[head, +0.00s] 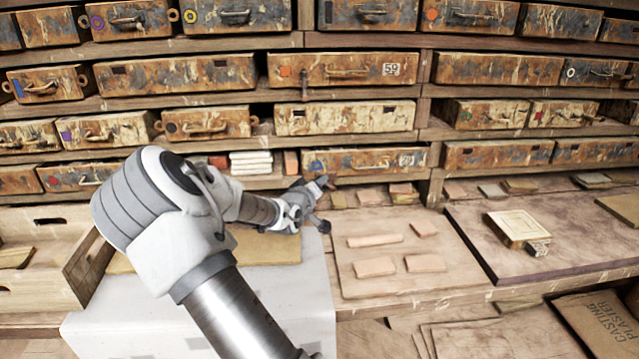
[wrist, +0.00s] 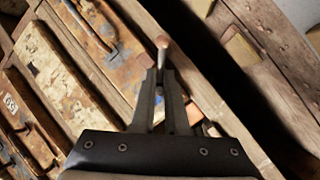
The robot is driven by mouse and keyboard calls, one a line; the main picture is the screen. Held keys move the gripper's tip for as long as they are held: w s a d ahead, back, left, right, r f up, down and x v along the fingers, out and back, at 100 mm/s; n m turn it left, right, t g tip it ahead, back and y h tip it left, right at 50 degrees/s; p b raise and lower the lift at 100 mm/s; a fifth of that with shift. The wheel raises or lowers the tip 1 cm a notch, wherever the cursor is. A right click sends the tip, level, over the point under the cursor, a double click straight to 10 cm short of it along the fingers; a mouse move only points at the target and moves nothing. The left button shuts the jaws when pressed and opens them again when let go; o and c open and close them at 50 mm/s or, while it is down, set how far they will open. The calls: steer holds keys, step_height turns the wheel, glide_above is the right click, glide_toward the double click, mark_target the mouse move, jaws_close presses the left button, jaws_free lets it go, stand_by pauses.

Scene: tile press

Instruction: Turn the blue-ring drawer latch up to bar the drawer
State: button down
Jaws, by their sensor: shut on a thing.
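The blue-ring drawer (head: 370,162) is a rusty, paint-worn front in the lower row, with a small blue ring mark (head: 317,165) at its left end and a handle. It looks closed. My gripper (head: 322,183) is at the drawer's lower left corner. In the wrist view my gripper (wrist: 161,72) is shut on the latch, whose pale rounded end (wrist: 162,43) sticks out past the fingertips. The rusty drawer front (wrist: 112,55) lies just left of the fingers.
Drawers fill the rack around it. Below are a board with pink tiles (head: 375,267), a pale block (head: 518,228) on a dark board, and a wooden tray (head: 85,268) at left. White slabs (head: 251,162) sit in an open bay left of my gripper.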

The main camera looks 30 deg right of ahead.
steer(key=c, duration=1)
jaws_free()
steer(key=shift+w+a+r, duration=0.2)
steer(key=shift+w+r, duration=0.1)
steer(key=shift+r, duration=0.05)
steer(key=shift+c, duration=0.2)
steer(key=shift+o, duration=0.6)
steer(key=shift+f, duration=0.1)
steer(key=shift+s, duration=0.1)
steer(key=shift+f, duration=0.1)
steer(key=p+v, duration=0.3)
steer(key=v, duration=1.4)
steer(key=shift+s+a+f, duration=0.1)
steer(key=shift+a, duration=0.05)
